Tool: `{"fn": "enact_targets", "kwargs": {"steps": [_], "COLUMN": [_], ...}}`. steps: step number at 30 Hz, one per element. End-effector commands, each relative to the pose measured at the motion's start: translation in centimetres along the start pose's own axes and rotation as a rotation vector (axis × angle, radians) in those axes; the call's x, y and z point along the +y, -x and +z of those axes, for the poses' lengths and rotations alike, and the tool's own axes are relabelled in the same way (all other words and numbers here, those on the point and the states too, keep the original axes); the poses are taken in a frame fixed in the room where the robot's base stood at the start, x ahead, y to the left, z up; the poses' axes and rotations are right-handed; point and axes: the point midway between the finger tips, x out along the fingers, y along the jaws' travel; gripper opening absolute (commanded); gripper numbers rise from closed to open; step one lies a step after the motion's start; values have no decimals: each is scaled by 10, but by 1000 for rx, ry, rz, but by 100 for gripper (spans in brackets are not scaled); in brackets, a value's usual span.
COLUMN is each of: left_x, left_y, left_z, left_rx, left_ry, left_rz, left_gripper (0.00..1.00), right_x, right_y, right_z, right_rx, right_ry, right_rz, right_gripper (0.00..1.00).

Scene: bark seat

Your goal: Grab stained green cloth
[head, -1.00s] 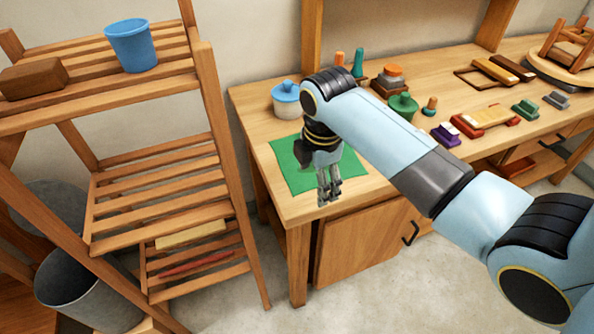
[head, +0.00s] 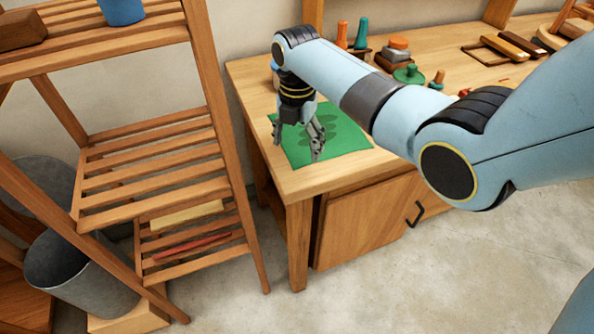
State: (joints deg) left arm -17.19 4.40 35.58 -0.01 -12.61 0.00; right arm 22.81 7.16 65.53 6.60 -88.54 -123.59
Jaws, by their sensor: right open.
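The green cloth (head: 345,138) lies flat on the left end of the wooden workbench (head: 325,180). Darker patches show on it near my gripper; I cannot tell stain from shadow. My right gripper (head: 300,150) is open and empty, pointing down over the left part of the cloth. Its fingers hide some of the cloth. I cannot tell the exact gap between fingertips and cloth. My left gripper is not in view.
A slatted wooden shelf (head: 150,160) stands left of the bench, with a blue cup (head: 122,10) on top. A grey bucket (head: 75,270) stands below. A green-lidded pot (head: 408,75) and pegs (head: 361,35) stand behind the cloth.

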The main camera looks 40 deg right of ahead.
Motion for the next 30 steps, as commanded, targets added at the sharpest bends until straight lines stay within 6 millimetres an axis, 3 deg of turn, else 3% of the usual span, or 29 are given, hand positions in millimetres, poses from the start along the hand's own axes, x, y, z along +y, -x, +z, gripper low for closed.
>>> {"fn": "enact_targets", "kwargs": {"steps": [1,4,10,28,30], "left_x": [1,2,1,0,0], "left_y": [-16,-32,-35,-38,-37], "left_z": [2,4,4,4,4], "left_rx": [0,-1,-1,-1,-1], "left_ry": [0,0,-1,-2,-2], "left_rz": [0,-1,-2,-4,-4], "left_gripper": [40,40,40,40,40], "right_x": [0,0,0,1,1], "right_y": [-15,-29,-46,-53,-52], "right_z": [0,0,0,0,0], "right_rx": [0,-1,0,0,-1], "right_ry": [0,0,-1,-1,-1], "right_rz": [0,1,0,1,1], "right_gripper": [77,77,77,77,72]}}
